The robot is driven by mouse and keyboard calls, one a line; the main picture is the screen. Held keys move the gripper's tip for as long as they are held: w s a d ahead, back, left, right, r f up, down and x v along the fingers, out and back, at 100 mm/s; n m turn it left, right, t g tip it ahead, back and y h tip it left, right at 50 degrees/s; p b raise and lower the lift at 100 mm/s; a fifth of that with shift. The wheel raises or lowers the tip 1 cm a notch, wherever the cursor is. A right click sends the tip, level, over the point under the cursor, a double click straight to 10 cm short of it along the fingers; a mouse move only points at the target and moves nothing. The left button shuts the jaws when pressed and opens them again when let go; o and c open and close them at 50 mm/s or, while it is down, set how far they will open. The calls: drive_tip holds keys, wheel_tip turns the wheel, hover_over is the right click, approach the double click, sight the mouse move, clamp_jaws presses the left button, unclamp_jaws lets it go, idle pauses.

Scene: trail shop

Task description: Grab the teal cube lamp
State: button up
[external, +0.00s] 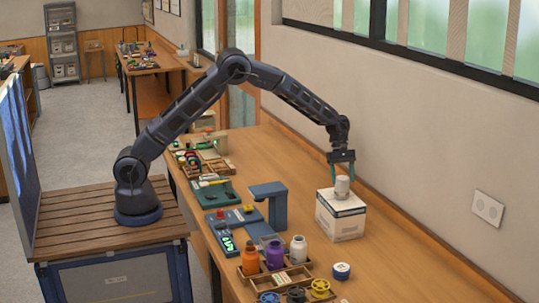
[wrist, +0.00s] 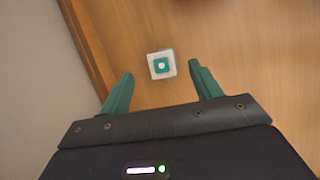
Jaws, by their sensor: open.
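The teal cube lamp (wrist: 161,65) shows in the wrist view as a small square with pale edges, a teal top and a white dot in the middle. It sits on the wooden counter near the wall-side edge. My gripper (wrist: 161,73) is open and empty, with its teal fingers spread to either side of the lamp in that view. The lamp looks small, so the fingers appear to be well above it. In the external view my gripper (external: 341,172) hangs over the counter by a white carton, pointing down. I cannot make out the lamp there; the carton may hide it.
The white carton (external: 341,215) carries a white cylinder (external: 342,186) close to my fingers in the external view. Bottles in a wooden tray (external: 252,280), a blue-grey stand (external: 277,208) and a round tin (external: 341,271) are nearby. The counter at right is clear.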

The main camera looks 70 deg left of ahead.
drive_tip(key=shift+a+x, duration=0.15)
drive_tip(key=shift+x, duration=1.75)
drive_tip(key=shift+a+x, duration=0.15)
drive_tip(key=shift+x, duration=1.75)
drive_tip(key=shift+f, duration=0.15)
drive_tip(key=c, duration=1.1)
